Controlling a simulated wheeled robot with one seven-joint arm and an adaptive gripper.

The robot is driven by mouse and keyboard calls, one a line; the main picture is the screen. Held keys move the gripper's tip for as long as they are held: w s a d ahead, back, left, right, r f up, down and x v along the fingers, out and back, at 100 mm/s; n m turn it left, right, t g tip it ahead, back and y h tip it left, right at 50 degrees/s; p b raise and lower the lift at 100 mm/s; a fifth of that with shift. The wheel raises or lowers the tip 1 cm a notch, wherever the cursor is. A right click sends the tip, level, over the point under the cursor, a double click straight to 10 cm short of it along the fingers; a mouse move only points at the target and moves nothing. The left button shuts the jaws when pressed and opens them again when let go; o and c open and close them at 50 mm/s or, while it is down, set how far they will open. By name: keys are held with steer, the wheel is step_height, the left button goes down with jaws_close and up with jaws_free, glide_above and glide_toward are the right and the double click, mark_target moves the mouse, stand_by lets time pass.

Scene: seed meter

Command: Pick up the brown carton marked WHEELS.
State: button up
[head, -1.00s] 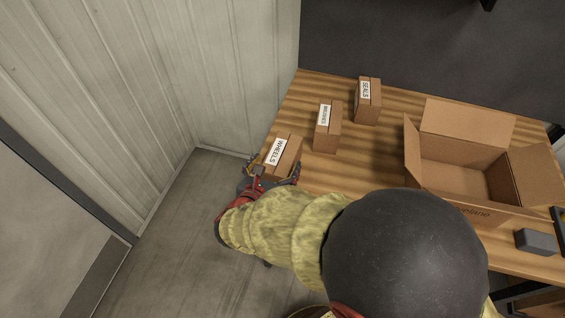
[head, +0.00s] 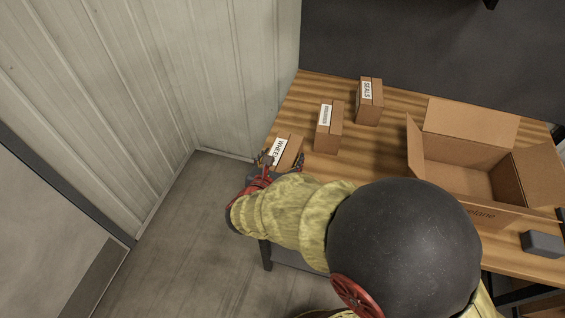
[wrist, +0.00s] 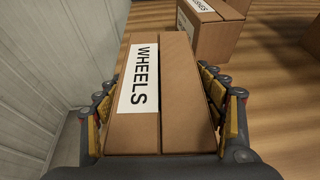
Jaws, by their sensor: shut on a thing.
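The brown carton marked WHEELS (head: 287,149) stands at the left end of the wooden table in the head view. In the wrist view the WHEELS carton (wrist: 165,92) fills the middle, its white label on its left part. My gripper (head: 282,162) is at the near side of this carton.
A second labelled carton (head: 328,128) stands just beyond, and the SEALS carton (head: 369,102) is farther back. A large open box (head: 470,212) and a grey block (head: 542,243) are at the right. A ribbed wall (head: 230,80) rises close on the left.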

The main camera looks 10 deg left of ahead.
steer(key=c, duration=1)
steer(key=shift+r, duration=0.15)
steer(key=shift+c, duration=0.3)
